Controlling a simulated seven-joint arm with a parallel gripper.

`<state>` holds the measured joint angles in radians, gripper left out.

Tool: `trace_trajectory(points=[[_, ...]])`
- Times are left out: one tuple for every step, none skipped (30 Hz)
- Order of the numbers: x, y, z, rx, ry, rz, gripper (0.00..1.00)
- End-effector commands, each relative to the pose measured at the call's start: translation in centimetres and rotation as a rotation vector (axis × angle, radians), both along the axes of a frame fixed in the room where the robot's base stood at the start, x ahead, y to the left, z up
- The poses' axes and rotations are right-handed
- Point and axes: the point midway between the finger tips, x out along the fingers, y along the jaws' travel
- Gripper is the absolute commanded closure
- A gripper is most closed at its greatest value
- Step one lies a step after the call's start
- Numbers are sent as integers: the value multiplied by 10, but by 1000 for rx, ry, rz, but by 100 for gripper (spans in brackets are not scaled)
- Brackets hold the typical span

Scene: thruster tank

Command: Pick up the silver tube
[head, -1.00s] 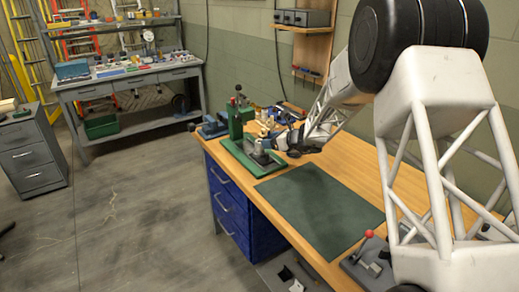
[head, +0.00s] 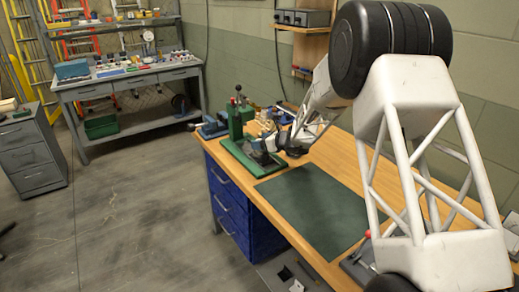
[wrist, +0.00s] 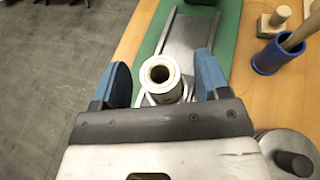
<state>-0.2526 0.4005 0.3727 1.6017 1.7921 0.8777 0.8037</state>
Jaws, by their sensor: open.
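The silver tube (wrist: 161,74) shows from above in the wrist view, with its round open end facing the camera. It stands at a metal plate (wrist: 188,40) on a green base (wrist: 229,28). My gripper (wrist: 158,82) is open, with one blue finger on each side of the tube. I cannot tell whether either finger touches it. In the head view, my gripper (head: 280,143) is over the right part of the green base (head: 236,156), and the tube is mostly hidden there.
A blue cup (wrist: 272,58) with wooden sticks and a small wooden piece (wrist: 274,20) stand to the right in the wrist view. A round metal object (wrist: 288,152) is at lower right. A green press (head: 235,122) stands behind the base. The dark green mat (head: 315,205) is clear.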

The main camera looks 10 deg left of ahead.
Motion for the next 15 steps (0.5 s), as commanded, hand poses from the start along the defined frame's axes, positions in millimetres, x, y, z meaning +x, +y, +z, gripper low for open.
trace_trajectory(points=[[1,4,-2,0,2,1,31],[2,5,-3,0,2,1,31],[2,7,-3,0,2,1,31],[2,7,-3,0,1,1,31],[3,8,-3,0,1,1,31],[3,8,-3,0,1,0,31],[3,8,-3,0,1,0,31],[3,8,-3,0,1,0,31],[3,8,-3,0,1,0,31],[3,8,-3,0,1,0,31],[3,8,-3,0,1,0,31],[3,8,-3,0,1,0,31],[3,8,-3,0,1,0,31],[3,8,-3,0,1,0,31],[3,8,-3,0,1,0,31]])
